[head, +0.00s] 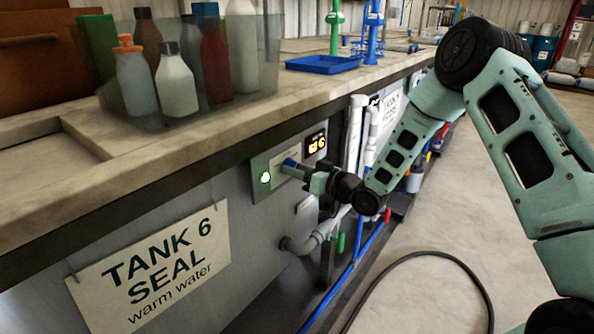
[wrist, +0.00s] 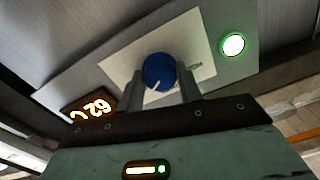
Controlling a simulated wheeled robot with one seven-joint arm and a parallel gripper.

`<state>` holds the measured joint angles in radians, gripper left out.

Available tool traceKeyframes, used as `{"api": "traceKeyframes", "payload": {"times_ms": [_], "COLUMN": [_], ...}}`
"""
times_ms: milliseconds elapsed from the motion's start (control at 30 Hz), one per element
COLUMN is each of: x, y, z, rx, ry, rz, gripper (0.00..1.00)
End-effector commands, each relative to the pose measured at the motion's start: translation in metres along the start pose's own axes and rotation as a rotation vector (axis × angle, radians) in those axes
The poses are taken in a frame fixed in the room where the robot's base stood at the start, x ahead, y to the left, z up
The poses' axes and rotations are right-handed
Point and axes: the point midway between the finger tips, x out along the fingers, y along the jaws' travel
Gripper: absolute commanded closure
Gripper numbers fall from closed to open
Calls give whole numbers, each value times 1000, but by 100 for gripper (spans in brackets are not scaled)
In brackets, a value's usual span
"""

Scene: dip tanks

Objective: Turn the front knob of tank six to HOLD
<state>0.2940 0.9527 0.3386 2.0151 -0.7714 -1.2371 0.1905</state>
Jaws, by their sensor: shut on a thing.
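The front knob of tank six is blue (wrist: 158,70) and sits on a pale label plate (wrist: 117,67). In the head view the knob (head: 290,165) is on the tank's front panel, at the tip of my gripper (head: 298,169). In the wrist view my gripper (wrist: 161,82) has one finger on each side of the knob and is shut on it. A white pointer mark on the knob points down and slightly left in the wrist view. Lettering on the plate right of the knob is upside down and partly hidden by a finger; I cannot read it fully.
A lit green lamp (head: 265,177) and a digital display (head: 316,143) flank the knob. A sign (head: 155,268) reads TANK 6 SEAL warm water. Pipes (head: 355,140) stand beyond my gripper. A clear bin of bottles (head: 262,80) stands on the counter. A hose (head: 420,253) lies on the floor.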

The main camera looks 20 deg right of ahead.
Motion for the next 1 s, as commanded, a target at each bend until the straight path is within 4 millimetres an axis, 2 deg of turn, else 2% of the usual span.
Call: {"api": "traceKeyframes", "payload": {"times_ms": [367,1000], "x": [0,0], "y": [0,1], "z": [4,6], "rx": [-192,-794], "ry": [-6,-24], "rz": [-1,6], "gripper": [87,87]}}
